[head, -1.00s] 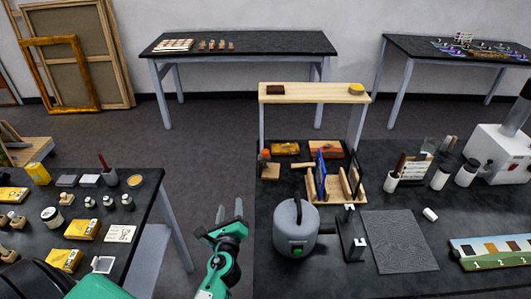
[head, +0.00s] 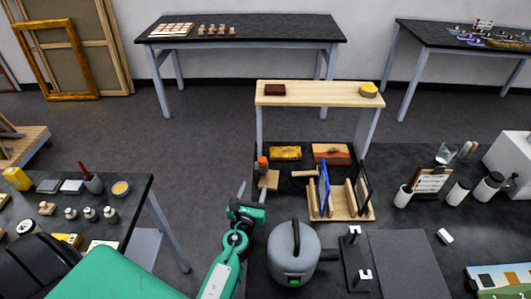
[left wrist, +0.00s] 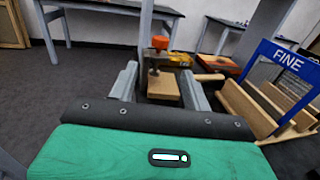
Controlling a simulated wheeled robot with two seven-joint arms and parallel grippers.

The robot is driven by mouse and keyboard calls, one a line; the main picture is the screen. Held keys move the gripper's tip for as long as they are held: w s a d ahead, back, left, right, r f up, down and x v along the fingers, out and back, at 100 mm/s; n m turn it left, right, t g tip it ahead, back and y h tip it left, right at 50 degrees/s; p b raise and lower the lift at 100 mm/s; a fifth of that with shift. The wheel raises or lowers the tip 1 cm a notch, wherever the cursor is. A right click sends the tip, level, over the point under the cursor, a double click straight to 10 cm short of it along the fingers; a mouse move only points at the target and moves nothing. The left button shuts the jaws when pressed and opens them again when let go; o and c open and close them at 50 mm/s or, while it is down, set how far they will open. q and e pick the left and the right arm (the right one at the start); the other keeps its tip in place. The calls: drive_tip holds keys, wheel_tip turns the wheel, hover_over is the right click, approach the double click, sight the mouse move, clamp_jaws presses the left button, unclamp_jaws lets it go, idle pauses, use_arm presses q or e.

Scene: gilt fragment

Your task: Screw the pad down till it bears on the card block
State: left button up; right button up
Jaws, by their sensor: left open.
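An orange knob (head: 262,162) stands on a dark screw at the left edge of the dark bench; it also shows in the left wrist view (left wrist: 160,43). Below it is a tan card block (head: 270,180), seen between my fingers in the left wrist view (left wrist: 164,88). The dark pad (left wrist: 154,71) at the screw's foot is small; I cannot tell whether it touches the block. My left gripper (head: 252,192) is open and empty, just in front of the block, its fingers (left wrist: 160,86) pointing at it. My right gripper is out of view.
A wooden rack (head: 345,212) with a blue "FINE" frame (left wrist: 285,65) stands right of the block. A grey kettle-like pot (head: 293,250) stands close to my left arm. Gilt pieces (head: 285,153) lie behind. A raised wooden shelf (head: 320,94) spans the bench's back.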

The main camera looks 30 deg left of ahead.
sight(261, 164)
use_arm(q)
drive_tip(key=x, duration=1.3)
drive_tip(key=shift+w+a+r, duration=0.1)
drive_tip(key=shift+w, duration=0.2)
drive_tip(key=shift+c, duration=0.4)
drive_tip(key=c, duration=0.9)
drive_tip(key=shift+o, duration=0.2)
drive_tip(key=shift+m+t+h+b, duration=0.3)
drive_tip(key=shift+m+h+b, duration=0.35)
drive_tip(key=shift+m+h, duration=0.85)
